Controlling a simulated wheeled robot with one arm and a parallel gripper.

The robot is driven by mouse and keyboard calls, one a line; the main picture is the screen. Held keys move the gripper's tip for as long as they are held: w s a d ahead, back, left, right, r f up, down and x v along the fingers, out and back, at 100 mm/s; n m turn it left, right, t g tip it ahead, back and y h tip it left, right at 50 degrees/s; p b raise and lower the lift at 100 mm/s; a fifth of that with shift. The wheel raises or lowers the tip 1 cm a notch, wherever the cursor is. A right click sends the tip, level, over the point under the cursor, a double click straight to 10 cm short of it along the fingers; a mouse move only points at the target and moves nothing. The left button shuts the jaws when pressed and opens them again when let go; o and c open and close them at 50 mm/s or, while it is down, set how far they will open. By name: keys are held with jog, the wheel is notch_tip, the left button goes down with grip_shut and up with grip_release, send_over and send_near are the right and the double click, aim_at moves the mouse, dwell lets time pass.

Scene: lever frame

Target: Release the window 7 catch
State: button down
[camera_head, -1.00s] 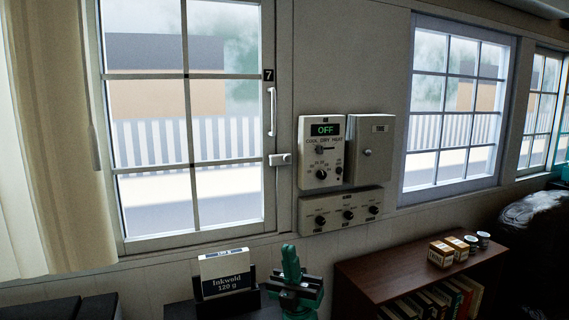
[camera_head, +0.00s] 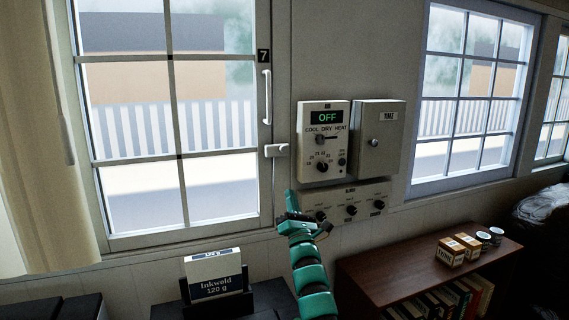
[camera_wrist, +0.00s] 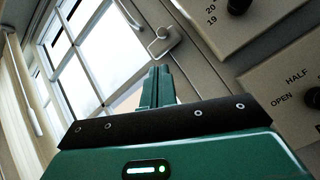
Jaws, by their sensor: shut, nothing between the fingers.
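Window 7 (camera_head: 170,155) is at the left in the head view, with a black 7 label (camera_head: 263,56) on its right frame. A white vertical handle (camera_head: 267,97) is below the label. The small white catch (camera_head: 277,150) sits below the handle at the frame's right edge and looks horizontal. In the wrist view the catch (camera_wrist: 162,41) is just beyond my fingertips. My green gripper (camera_head: 291,195) is below and slightly right of the catch, apart from it, pointing up. In the wrist view its fingers (camera_wrist: 159,72) are together and empty.
Close right of the catch are a control box (camera_head: 322,140) reading OFF, a TIME box (camera_head: 379,138) and a lower knob panel (camera_head: 349,206). A boxed item marked Inkwold (camera_head: 215,278) stands below the window. A brown bookshelf (camera_head: 400,265) is at lower right.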

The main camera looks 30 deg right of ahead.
jog(key=n, duration=0.1)
jog(key=f+n, duration=0.1)
jog(key=w+f+n+g, duration=0.1)
jog(key=shift+d+n, duration=0.35)
jog(key=shift+n, duration=0.05)
jog(key=shift+w+r, duration=0.15)
jog(key=shift+s+r+p+x, duration=0.25)
jog(key=shift+r+p+x, duration=0.1)
jog(key=shift+p+x, duration=1.6)
jog(key=shift+s+r+p+x, duration=0.35)
jog(key=shift+p+x, duration=1.25)
jog(key=shift+x, duration=0.65)
jog(key=shift+s+r+p+x, duration=0.2)
jog(key=shift+r+p+x, duration=0.15)
jog(key=shift+p+x, duration=1.6)
jog(key=shift+d+n+b, duration=0.1)
jog(key=shift+n+b, duration=0.3)
jog(key=shift+b, duration=0.55)
